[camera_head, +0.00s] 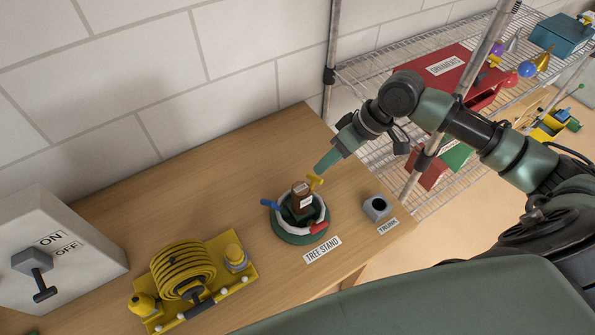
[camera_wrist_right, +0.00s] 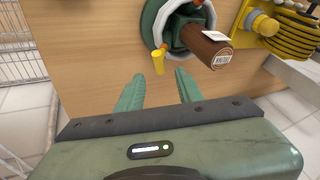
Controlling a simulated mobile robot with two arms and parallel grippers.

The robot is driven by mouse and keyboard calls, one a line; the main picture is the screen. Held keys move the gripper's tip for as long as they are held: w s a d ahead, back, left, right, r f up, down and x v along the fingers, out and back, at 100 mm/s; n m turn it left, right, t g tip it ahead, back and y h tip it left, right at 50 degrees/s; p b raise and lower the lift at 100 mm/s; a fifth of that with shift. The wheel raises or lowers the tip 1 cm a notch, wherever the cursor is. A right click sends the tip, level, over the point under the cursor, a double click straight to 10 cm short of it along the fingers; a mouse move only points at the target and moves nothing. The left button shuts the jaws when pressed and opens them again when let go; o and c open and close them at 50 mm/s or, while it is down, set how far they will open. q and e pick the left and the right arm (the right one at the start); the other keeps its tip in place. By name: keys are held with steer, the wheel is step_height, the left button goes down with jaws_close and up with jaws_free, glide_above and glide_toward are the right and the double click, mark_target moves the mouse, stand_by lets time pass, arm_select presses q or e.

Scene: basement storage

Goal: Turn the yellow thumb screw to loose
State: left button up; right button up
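The green tree stand (camera_head: 290,238) with a white ring sits on the wooden bench and holds a brown trunk (camera_head: 302,188). The yellow thumb screw (camera_head: 316,180) is on its far right side; in the right wrist view the screw (camera_wrist_right: 158,62) points toward my gripper. A blue screw (camera_head: 269,203) and a red screw (camera_head: 318,228) are at the other sides. My right gripper (camera_head: 322,166) is close to the yellow screw. In the right wrist view its green fingers (camera_wrist_right: 160,76) are apart, with the screw's end just beyond the gap between them. My left gripper is not in view.
A grey trunk holder (camera_head: 376,208) stands near the bench's right edge. A yellow hose reel unit (camera_head: 185,272) and an ON/OFF switch box (camera_head: 60,245) are at left. A wire shelf (camera_head: 360,70) with a red ornaments box (camera_head: 450,80) stands behind my right arm.

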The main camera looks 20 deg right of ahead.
mark_target(313, 175)
steer(key=p+x, duration=0.1)
steer(key=x, duration=0.6)
steer(key=shift+a+f, duration=0.1)
steer(key=shift+f, duration=0.3)
jaws_close()
